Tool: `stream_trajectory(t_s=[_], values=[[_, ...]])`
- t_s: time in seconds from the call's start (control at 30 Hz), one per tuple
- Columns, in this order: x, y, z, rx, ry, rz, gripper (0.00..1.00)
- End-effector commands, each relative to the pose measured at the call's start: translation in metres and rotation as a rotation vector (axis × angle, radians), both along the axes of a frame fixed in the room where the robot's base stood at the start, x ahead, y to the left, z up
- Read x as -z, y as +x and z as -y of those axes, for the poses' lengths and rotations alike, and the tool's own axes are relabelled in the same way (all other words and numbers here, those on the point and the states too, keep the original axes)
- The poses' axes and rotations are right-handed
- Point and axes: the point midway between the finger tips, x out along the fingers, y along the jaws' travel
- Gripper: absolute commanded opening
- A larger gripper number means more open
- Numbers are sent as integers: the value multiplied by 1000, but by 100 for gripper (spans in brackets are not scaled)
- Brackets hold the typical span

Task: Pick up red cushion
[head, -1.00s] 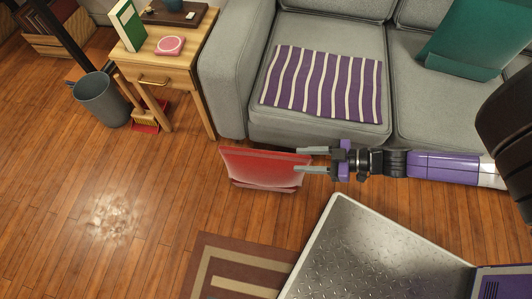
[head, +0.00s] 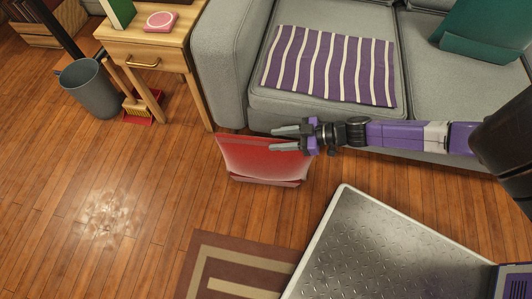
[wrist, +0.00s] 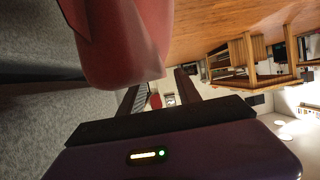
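The red cushion (head: 258,160) leans on the wood floor at the front left of the grey sofa, with its lower edge folded out. My gripper (head: 275,139) is over the cushion's upper right part, reaching in from the right. Its two grey fingers are apart, one near the cushion's top edge and one in front of its face. In the wrist view the cushion (wrist: 120,45) fills the upper middle, close to the spread fingers of my gripper (wrist: 157,90). I cannot tell whether they touch it.
The grey sofa (head: 231,62) with a striped purple cloth (head: 330,65) stands just behind. A wooden side table (head: 165,45) and a grey bin (head: 90,92) are at the left. A brown rug (head: 235,262) lies in front.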

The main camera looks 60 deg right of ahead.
Motion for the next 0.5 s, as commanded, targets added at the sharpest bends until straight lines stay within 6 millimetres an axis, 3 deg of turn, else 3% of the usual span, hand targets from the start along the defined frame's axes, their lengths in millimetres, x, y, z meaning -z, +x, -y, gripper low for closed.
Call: stream_trajectory(t_s=[0.03,0.17,0.4,0.43,0.5], values=[[9,8,-2,-3,-1,3,40],[13,22,-10,-2,2,2,40],[12,25,-10,0,0,0,40],[12,25,-10,0,0,0,38],[12,25,-10,0,0,0,24]])
